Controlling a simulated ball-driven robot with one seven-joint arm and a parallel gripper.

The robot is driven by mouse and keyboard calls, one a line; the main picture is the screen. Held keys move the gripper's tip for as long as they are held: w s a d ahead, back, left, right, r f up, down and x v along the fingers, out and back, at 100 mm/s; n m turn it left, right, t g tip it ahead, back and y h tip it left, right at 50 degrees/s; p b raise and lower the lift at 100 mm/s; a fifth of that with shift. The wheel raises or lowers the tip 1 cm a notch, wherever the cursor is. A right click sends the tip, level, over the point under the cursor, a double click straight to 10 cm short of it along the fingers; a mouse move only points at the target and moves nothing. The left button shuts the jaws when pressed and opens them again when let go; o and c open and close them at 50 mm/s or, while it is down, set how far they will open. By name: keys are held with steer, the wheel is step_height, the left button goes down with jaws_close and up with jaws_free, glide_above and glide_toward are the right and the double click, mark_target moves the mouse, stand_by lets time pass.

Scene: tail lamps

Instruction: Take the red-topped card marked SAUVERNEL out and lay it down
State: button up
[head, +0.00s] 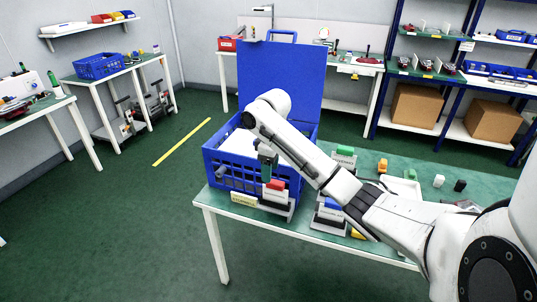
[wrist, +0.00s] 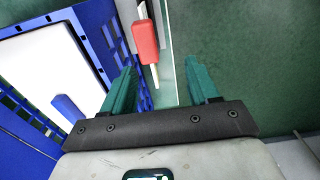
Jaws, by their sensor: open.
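A red-topped card (head: 276,185) stands upright in a holder at the front edge of the table, beside the blue crate; its marking is too small to read. In the wrist view its red top (wrist: 145,41) lies ahead of the fingertips, nearer the left finger, with a pale strip of card below it. My gripper (head: 267,160) is just above the red top in the head view. Its green fingers (wrist: 163,78) are apart, with nothing held between them. I cannot tell whether a finger touches the card.
The blue crate (head: 230,180) with raised lid (head: 285,75) stands left; a blue-tabbed white sheet (wrist: 40,60) is inside. A blue-topped card (head: 332,203) and green-topped card (head: 345,151) stand right, near my arm. Small coloured pieces lie farther right.

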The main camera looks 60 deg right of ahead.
mark_target(275, 182)
steer(key=shift+s+d+r+p, duration=0.3)
steer(key=shift+s+d+r, duration=0.1)
steer(key=shift+d+r, duration=0.35)
steer(key=shift+s+d+f, duration=0.15)
steer(key=shift+f, duration=0.05)
step_height(275, 182, down, 11)
steer(key=shift+r, duration=0.2)
steer(key=shift+c, duration=0.2)
steer(key=shift+r+p, duration=0.1)
steer(key=shift+p, duration=0.2)
jaws_close()
